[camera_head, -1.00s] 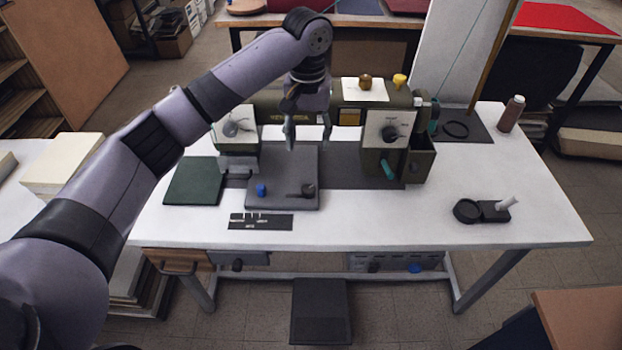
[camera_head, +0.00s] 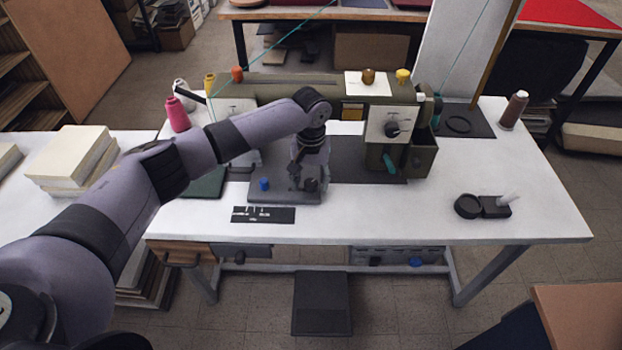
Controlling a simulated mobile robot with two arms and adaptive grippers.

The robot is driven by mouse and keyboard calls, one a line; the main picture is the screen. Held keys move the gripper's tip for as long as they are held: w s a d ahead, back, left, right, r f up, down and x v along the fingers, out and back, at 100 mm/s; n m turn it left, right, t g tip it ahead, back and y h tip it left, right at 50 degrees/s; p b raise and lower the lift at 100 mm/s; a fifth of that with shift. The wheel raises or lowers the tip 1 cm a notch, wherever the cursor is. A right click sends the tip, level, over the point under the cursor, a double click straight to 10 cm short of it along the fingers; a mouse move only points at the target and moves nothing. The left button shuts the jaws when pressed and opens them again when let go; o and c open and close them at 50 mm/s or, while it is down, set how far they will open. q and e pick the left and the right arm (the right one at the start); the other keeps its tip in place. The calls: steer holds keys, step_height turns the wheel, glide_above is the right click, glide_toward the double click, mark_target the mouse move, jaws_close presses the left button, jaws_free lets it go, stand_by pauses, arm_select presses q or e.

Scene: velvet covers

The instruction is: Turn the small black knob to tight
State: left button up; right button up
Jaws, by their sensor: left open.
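A small black knob (camera_head: 311,185) stands on the grey plate (camera_head: 285,198) at the table's middle. A black dial knob (camera_head: 392,130) sits on the white panel at the sewing machine's right end. I cannot tell which one is marked tight; the lettering is too small. My left gripper (camera_head: 310,181) points down over the grey plate, open, with its fingers close around or just above the small knob. Contact cannot be made out. My left arm hides part of the sewing machine (camera_head: 285,88) and its left panel. My right gripper is out of view.
A blue knob (camera_head: 264,184) sits left on the plate, and a black marked strip (camera_head: 263,214) lies in front. Thread spools, including a pink one (camera_head: 177,114), stand at the back left. A round black holder (camera_head: 467,206) lies at right.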

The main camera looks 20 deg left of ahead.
arm_select(q)
steer(key=c, duration=1.2)
